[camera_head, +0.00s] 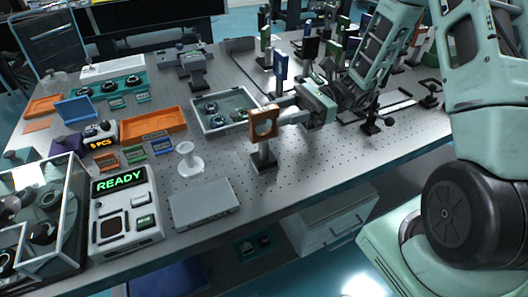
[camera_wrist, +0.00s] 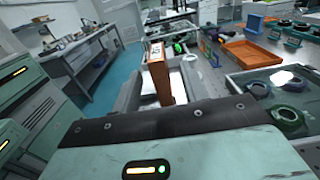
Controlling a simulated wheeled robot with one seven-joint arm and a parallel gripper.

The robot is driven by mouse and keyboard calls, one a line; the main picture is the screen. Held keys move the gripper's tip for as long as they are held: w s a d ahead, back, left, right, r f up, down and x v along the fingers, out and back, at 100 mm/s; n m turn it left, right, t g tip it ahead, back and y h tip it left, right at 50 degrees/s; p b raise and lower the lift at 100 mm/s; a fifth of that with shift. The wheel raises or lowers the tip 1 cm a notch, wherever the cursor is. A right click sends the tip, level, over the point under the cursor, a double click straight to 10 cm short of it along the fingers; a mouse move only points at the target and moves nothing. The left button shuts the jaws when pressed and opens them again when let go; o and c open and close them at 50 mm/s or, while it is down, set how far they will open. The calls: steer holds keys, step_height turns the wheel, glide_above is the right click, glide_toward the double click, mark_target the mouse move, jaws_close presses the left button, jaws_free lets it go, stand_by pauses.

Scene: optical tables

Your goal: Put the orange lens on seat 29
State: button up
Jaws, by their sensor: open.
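The orange lens (camera_head: 264,125) is a square orange frame with a round opening. It stands upright on a post with a black base (camera_head: 263,163) near the front edge of the optical table. My gripper (camera_head: 284,112) reaches in from the right, its fingers at the lens frame. In the wrist view the orange lens (camera_wrist: 158,72) shows edge-on between the two spread fingers of my gripper (camera_wrist: 163,88). Contact with either finger cannot be made out. No number 29 is readable, so I cannot tell which seat that is.
A clear-walled tray (camera_head: 225,124) with round parts lies behind and left of the lens. A white spool-like stand (camera_head: 188,160), a grey flat box (camera_head: 204,204) and a device reading READY (camera_head: 122,210) stand to the left. Several posts with optics crowd the back right.

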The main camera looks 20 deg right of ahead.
mark_target(250, 121)
steer(key=a, duration=0.4)
steer(key=shift+a+p, duration=0.3)
jaws_close()
stand_by(1.1)
